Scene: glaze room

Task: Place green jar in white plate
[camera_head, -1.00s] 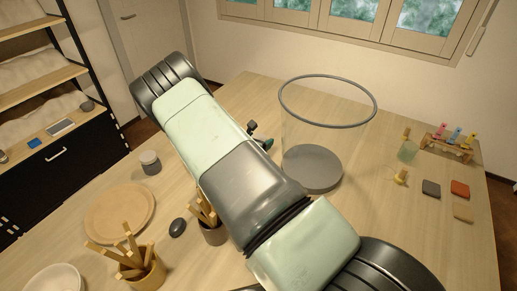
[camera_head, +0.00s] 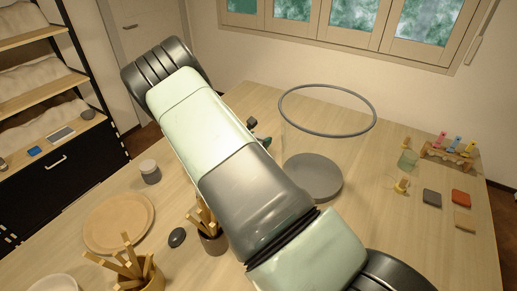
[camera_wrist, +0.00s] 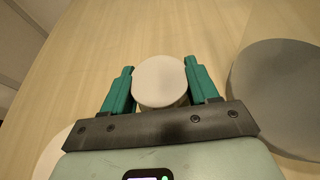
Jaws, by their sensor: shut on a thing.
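My gripper (camera_wrist: 161,88) has teal fingers on both sides of a round, pale-topped jar (camera_wrist: 160,80) and is shut on it. Only the jar's cream top and a little of its side show, so its body colour cannot be told. In the head view my arm covers most of my gripper (camera_head: 261,138); just its dark and green edge shows, left of the grey disc. A white round rim, likely the white plate (camera_wrist: 50,155), shows at the lower left in the wrist view, partly covered by my gripper's body. In the head view it appears hidden behind my arm.
Left stand a grey jar (camera_head: 150,173), a terracotta plate (camera_head: 118,222), stick-filled cups (camera_head: 150,283) and a white bowl (camera_head: 55,284).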

